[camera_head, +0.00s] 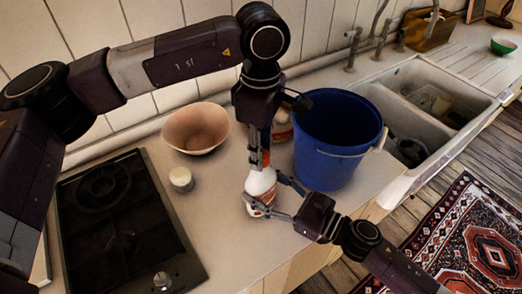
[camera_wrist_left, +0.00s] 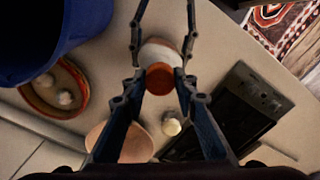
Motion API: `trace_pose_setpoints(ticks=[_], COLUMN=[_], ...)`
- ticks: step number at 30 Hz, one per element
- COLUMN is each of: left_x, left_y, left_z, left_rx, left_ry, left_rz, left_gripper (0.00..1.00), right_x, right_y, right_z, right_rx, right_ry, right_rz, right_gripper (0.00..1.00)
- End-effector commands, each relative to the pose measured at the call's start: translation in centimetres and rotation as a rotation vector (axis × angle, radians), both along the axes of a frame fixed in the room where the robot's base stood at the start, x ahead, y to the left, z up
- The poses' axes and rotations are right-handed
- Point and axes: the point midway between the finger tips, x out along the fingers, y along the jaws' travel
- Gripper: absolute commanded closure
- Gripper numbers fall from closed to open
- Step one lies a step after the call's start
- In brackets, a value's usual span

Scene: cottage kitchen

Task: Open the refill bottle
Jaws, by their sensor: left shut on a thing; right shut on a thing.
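The refill bottle (camera_head: 260,184), white with an orange-red pattern low down, stands upright on the counter. Its orange-brown cap (camera_wrist_left: 160,78) shows from above in the left wrist view, with the white shoulder (camera_wrist_left: 160,50) around it. My left gripper (camera_head: 261,160) points straight down from above and is shut on the cap, its fingers on either side. My right gripper (camera_head: 264,198) reaches in from the right, low down, and is shut around the bottle's body. The fingers hide part of the bottle.
A blue bucket (camera_head: 335,150) stands close right of the bottle. A beige bowl (camera_head: 195,128) and small pale jar (camera_head: 181,180) are to the left. A brown-rimmed dish (camera_wrist_left: 52,92) with roundish items sits behind. A black hob (camera_head: 125,230) lies left; the sink (camera_head: 455,115) is right.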

Motion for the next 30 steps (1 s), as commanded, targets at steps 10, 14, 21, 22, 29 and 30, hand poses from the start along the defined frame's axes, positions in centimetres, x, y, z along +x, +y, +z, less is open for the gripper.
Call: trace_pose_setpoints(ticks=[10,14,21,22,29,30], left_x=[0.00,0.00,-0.01,-0.01,0.01,0.02], left_y=[0.00,-0.01,-0.04,-0.04,-0.06,-0.06], left_z=[0.06,0.07,0.10,0.10,0.13,0.13], left_rx=[0.000,0.000,0.000,0.000,0.000,-0.001], left_ry=[-0.001,-0.001,-0.001,-0.001,-0.001,-0.001], left_rz=[0.624,0.859,1.292,1.347,1.763,1.836], left_gripper=[1.00,1.00,1.00,1.00,1.00,1.00], right_x=[0.06,0.05,0.05,0.04,0.03,0.03], right_y=[-0.04,-0.03,-0.03,-0.03,-0.02,-0.02], right_z=[0.04,0.04,0.04,0.04,0.04,0.04], right_rx=[-0.001,-0.001,-0.001,-0.001,-0.001,-0.001], right_ry=[-0.001,-0.001,-0.001,-0.001,-0.001,-0.001], right_rz=[-0.001,-0.001,-0.001,-0.001,-0.001,-0.001], right_gripper=[1.00,1.00,1.00,1.00,1.00,1.00])
